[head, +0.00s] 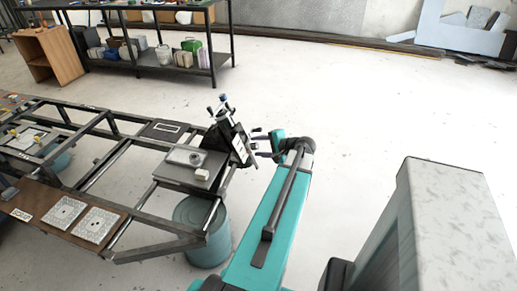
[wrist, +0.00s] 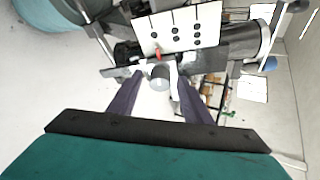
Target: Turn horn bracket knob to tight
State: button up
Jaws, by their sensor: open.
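My gripper (wrist: 160,84) is open, with one dark finger on each side of the knob. I cannot tell whether either finger touches it. In the head view, my gripper (head: 262,147) is at the right side of the dark upright assembly (head: 222,138), and the knob is too small to make out there.
A white plate with black dots (wrist: 176,29) sits above the bracket. A blue-ended part (wrist: 270,64) is at the right.

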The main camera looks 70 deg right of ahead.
jog(key=shift+s, duration=0.15)
jog(key=b+v, duration=0.2)
jog(key=v, duration=1.1)
jog(key=shift+s+r, duration=0.2)
jog(key=shift+r, duration=0.1)
jog(key=shift+a, duration=0.1)
